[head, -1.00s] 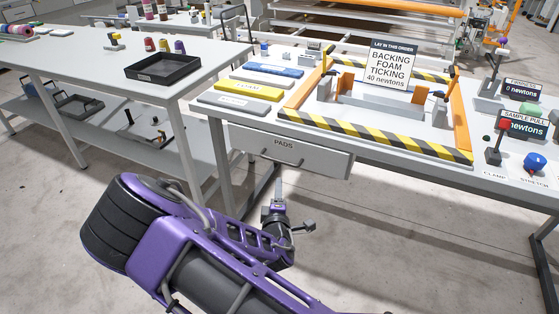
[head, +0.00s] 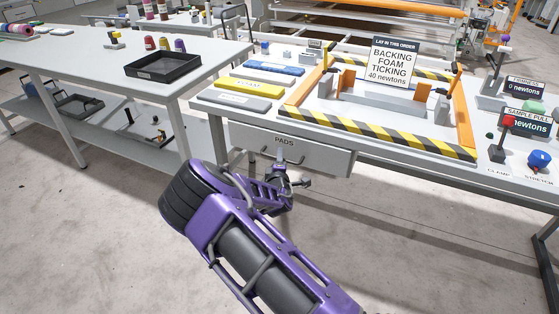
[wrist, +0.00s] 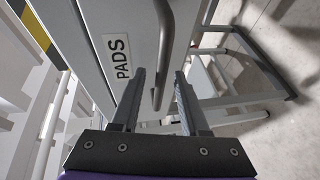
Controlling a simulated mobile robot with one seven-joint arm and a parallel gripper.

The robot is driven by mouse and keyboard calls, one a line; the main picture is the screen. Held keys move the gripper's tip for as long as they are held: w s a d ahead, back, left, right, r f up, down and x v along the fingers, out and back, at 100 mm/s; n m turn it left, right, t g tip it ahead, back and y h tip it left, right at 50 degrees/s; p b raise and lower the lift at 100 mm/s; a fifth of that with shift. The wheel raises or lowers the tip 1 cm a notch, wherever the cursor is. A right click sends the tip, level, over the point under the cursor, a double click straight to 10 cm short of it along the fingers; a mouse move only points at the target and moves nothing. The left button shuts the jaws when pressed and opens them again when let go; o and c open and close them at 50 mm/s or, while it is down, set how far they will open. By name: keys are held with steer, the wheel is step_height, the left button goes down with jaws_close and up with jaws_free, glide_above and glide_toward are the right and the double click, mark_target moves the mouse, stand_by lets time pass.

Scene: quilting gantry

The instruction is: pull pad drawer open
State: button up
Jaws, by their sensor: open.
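The pad drawer (head: 325,160) is a light grey box front under the right-hand table, with a PADS label, and looks shut. Its dark bar handle shows in the wrist view (wrist: 166,40); in the head view my gripper partly covers it. My gripper (head: 280,157) is at the drawer front, just by the handle. In the wrist view my gripper (wrist: 160,78) is open, with its two dark fingers pointing at the drawer. The near end of the handle appears between the fingers. Whether a finger touches it I cannot tell.
The tabletop above carries a striped frame (head: 375,135), a yellow pad (head: 249,88) and a lay-order sign (head: 394,62). A second table (head: 100,75) with a black tray (head: 163,66) stands at the left. Table legs flank the drawer. The floor in front is open.

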steer(key=shift+w, duration=0.2)
steer(key=shift+c, duration=0.2)
jaws_close()
stand_by(1.2)
